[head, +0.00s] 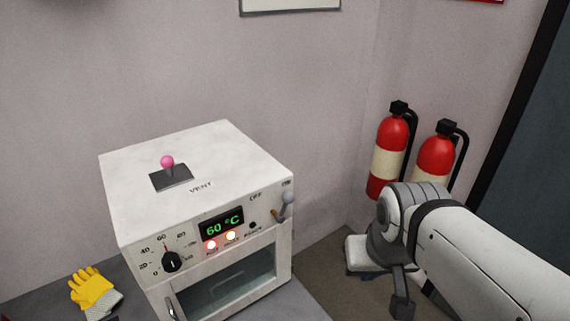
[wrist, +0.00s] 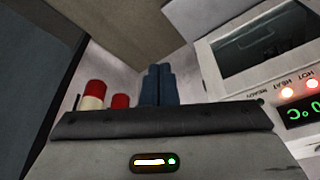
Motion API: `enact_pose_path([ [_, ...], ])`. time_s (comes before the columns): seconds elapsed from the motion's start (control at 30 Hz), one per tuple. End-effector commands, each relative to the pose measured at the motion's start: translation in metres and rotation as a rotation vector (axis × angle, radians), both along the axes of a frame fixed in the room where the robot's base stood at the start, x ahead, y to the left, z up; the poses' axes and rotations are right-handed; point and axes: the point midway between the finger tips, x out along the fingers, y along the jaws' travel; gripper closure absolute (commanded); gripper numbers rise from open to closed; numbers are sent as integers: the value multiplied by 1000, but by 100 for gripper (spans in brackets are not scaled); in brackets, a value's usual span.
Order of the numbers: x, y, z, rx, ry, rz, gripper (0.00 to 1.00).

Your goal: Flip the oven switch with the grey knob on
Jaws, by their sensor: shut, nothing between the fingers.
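The oven (head: 200,158) is a white box at lower left in the head view. Its switch with the grey knob (head: 288,197) stands at the right end of the front panel, near the OFF and ON labels; I cannot tell its setting. In the wrist view the oven (wrist: 217,72) is at the right, upside down, and the switch is not seen. My gripper (wrist: 158,72) shows there as two dark blue fingers, shut together and empty, apart from the oven. In the head view my arm is right of the oven; the fingers are not clearly visible there.
A pink-knobbed VENT lever (head: 167,163) stands on the oven top. A black dial (head: 172,262) and a lit 60 °C display (head: 222,226) are on the front. A yellow glove (head: 92,290) lies at left. Two red fire extinguishers (head: 390,150) are behind my arm.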

Motion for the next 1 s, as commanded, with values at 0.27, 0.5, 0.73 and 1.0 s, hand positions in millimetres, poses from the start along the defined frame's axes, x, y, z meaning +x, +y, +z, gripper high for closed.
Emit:
enact_pose_path([
  [0.27, 10, 5, 8, -6, 2, 24, 100],
  [0.5, 78, 55, 68, -69, 14, 198, 100],
  [0.73, 136, 126, 130, -149, 20, 355, 100],
  [1.0, 156, 173, 164, -194, 15, 429, 100],
])
